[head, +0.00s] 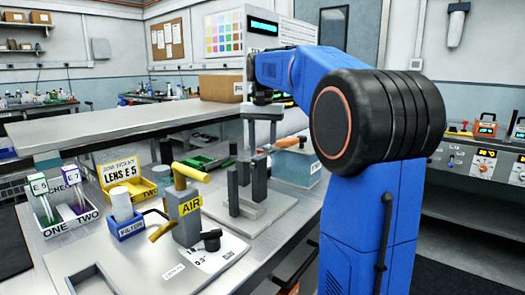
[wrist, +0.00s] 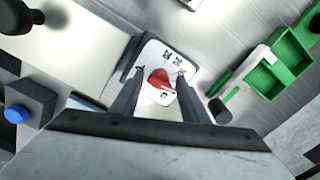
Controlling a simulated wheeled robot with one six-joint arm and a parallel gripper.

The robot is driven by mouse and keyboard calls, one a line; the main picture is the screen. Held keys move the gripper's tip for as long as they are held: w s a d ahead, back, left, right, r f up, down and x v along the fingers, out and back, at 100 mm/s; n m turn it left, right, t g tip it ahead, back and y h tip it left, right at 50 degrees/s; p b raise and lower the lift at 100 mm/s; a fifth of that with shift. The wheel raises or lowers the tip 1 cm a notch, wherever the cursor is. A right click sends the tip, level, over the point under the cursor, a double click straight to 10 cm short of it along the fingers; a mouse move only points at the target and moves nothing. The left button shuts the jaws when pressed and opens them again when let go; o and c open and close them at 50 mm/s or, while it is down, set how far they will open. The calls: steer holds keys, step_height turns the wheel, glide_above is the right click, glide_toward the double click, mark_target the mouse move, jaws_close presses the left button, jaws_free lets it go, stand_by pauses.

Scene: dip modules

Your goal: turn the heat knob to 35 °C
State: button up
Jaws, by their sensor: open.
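In the wrist view a red knob (wrist: 159,79) sits on a white dial plate (wrist: 152,54) with small dark marks. The marks are too small and blurred to read, so the setting cannot be told. My gripper (wrist: 159,74) is open, with one finger on each side of the knob in the picture. I see gaps between the fingers and the knob, and I cannot tell how high the fingertips are above it. In the head view my gripper (head: 262,135) points down over the bench. I cannot make out the knob in the head view.
Green bins (wrist: 282,64) lie right of the plate in the wrist view; a dark block with a blue top (wrist: 17,112) is at left.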

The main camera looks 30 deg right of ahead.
steer(key=shift+f, duration=0.25)
steer(key=c, duration=0.8)
steer(key=shift+n, duration=0.8)
steer(key=o, duration=0.8)
step_height(320, 180, up, 17)
steer(key=shift+r, duration=0.2)
